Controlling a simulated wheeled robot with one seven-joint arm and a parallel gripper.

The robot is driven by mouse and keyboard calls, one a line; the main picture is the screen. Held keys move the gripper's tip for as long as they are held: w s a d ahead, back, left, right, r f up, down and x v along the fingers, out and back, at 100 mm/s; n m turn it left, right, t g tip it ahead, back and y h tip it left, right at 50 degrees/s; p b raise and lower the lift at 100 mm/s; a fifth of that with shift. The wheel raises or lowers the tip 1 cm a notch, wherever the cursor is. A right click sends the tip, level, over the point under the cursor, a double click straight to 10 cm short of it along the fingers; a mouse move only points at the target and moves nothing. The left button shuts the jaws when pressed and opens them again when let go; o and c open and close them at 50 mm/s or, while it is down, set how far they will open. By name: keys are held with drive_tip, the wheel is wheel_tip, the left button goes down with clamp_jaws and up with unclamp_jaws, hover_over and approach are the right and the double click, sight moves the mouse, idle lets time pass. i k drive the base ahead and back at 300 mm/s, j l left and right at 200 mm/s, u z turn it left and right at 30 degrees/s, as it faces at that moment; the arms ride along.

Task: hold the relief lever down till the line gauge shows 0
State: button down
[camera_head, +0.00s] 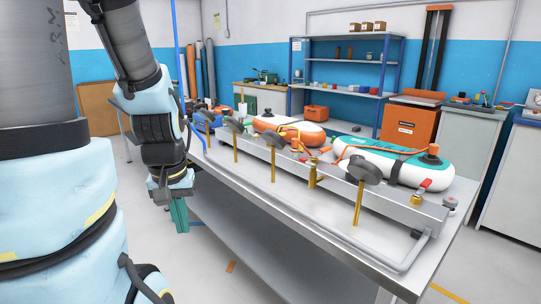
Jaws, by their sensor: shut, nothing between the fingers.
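My gripper (179,214) points down in front of the near left edge of the steel bench (280,215). Its green fingers are shut and empty, apart from everything on the bench. Round dark gauge-like heads stand on brass posts along the bench, with the largest head (365,170) at right. Their readings cannot be seen. A brass valve (313,172) stands mid-bench. A small red lever (425,184) sits on a brass fitting at the right end. I cannot tell which part is the relief lever or which head is the line gauge.
A white and teal inflatable board (395,160) and an orange and white one (290,130) lie behind a metal rail (340,180). Blue shelves (345,90) stand behind. The floor at front left is clear.

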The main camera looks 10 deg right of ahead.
sight(304, 161)
drive_tip(key=z, duration=1.2)
